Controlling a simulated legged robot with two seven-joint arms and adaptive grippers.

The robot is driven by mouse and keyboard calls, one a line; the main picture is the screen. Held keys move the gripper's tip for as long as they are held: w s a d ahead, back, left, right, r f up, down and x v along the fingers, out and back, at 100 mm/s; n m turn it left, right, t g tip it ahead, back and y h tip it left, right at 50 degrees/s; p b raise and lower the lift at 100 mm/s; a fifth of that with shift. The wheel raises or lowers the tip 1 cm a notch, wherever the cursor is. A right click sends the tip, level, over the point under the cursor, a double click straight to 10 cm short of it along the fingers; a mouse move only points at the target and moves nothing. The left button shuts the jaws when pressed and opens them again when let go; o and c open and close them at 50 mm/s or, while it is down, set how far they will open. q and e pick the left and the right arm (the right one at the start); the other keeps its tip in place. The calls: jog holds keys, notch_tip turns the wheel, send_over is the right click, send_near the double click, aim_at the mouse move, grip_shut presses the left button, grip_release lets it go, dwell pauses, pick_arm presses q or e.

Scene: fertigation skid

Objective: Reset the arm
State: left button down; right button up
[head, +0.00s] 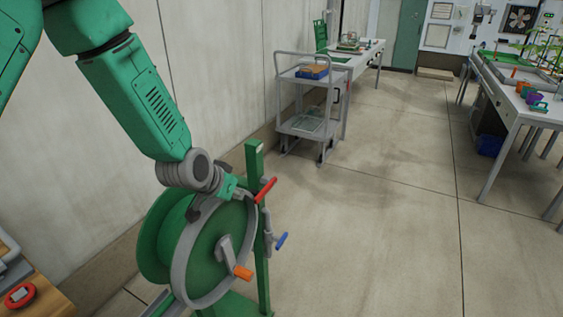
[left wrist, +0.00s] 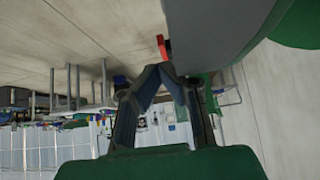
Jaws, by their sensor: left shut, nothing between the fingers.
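My left arm comes in from the upper left in the head view, over a green hose reel with a grey rim (head: 178,262). My left gripper (head: 246,194) is at the upper part of the reel, beside the red handle (head: 265,190). In the left wrist view the left gripper's fingers (left wrist: 166,70) meet at their tips with nothing between them. The red handle (left wrist: 162,47) shows just beyond the tips; I cannot tell whether they touch it. My right gripper is in neither view.
The reel has an orange crank grip (head: 243,272), a blue lever (head: 281,241) and a green post (head: 259,225). A grey cart (head: 302,125) stands along the left wall. A table with plants (head: 510,110) is at right. The floor between is clear.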

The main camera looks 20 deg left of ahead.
pick_arm(q)
jog(key=s+d+f+g+b, duration=0.3)
jog(key=s+f+g, duration=0.1)
jog(key=s+f, duration=1.1)
jog(key=s+f+g, duration=0.1)
jog(key=s+f, duration=0.2)
jog(key=s, duration=0.3)
jog(key=s+d+f+g+b, duration=0.1)
jog(key=s+f, duration=0.2)
jog(key=s, duration=0.3)
jog(key=s+d+f+g, duration=0.1)
jog(key=s+f, duration=0.2)
jog(key=s, duration=0.3)
jog(key=shift+s+f+g+y+b, duration=0.3)
jog(key=shift+s+f, duration=0.05)
jog(key=shift+f, duration=0.05)
jog(key=shift+w, duration=0.15)
